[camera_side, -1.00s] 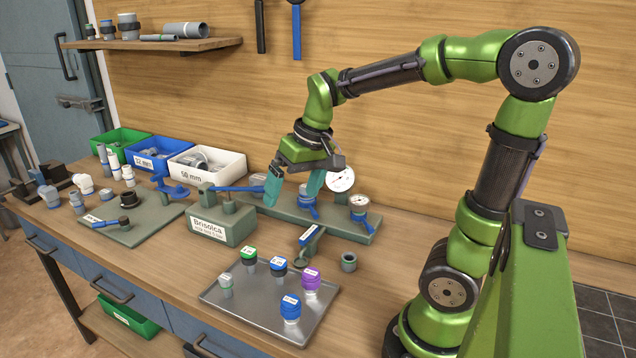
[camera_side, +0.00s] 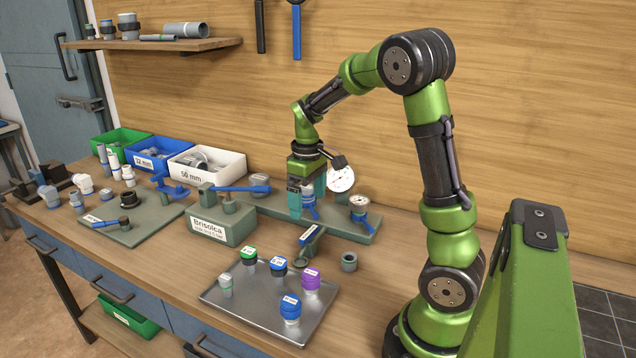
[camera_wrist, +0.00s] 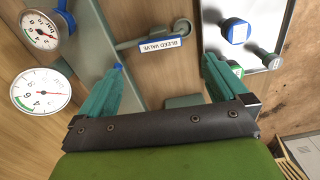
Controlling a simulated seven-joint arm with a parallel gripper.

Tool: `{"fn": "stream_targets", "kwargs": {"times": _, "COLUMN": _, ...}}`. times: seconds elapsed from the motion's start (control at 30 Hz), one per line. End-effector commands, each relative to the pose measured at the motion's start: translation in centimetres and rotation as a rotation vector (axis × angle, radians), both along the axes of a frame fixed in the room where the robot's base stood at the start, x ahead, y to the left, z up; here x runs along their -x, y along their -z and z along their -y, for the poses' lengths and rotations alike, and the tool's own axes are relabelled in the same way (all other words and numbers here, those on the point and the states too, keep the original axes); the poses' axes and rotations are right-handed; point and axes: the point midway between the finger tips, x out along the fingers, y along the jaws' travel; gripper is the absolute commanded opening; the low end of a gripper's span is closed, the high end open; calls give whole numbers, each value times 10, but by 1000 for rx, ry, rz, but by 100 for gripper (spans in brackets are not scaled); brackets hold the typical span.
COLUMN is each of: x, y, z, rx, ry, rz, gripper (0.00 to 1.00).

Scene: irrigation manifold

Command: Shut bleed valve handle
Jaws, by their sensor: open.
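The bleed valve handle (camera_side: 311,235) is a short bar with a blue and white label, sticking out from the front of the grey-green manifold (camera_side: 345,229).
A white-faced gauge (camera_side: 340,179) stands close to my gripper's right, and a smaller gauge (camera_side: 359,203) is farther right. A metal tray (camera_side: 254,311) with several capped fittings lies in front. A grey block (camera_side: 220,232) labelled "Brisolca" and a blue lever (camera_side: 240,189) are to the left.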

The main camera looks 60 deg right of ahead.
Motion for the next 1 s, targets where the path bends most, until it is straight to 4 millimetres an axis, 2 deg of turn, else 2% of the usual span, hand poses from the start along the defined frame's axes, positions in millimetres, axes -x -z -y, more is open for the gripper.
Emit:
{"fn": "stream_targets", "kwargs": {"times": 0.03, "x": 1, "y": 13, "z": 0, "rx": -1, "ry": 1, "rz": -7, "gripper": 100}}
{"fn": "stream_targets", "kwargs": {"times": 0.2, "x": 1, "y": 48, "z": 0, "rx": -1, "ry": 2, "rz": -5, "gripper": 100}}
{"fn": "stream_targets", "kwargs": {"times": 0.4, "x": 0, "y": 75, "z": 0, "rx": 0, "ry": 1, "rz": -1, "gripper": 100}}
{"fn": "stream_targets", "kwargs": {"times": 0.6, "x": 0, "y": 85, "z": 0, "rx": 0, "ry": 1, "rz": 1, "gripper": 100}}
{"fn": "stream_targets", "kwargs": {"times": 0.83, "x": 0, "y": 85, "z": 0, "rx": -1, "ry": 1, "rz": 1, "gripper": 100}}
{"fn": "stream_targets", "kwargs": {"times": 1.0, "x": 0, "y": 85, "z": 0, "rx": 0, "ry": 1, "rz": 1, "gripper": 76}}
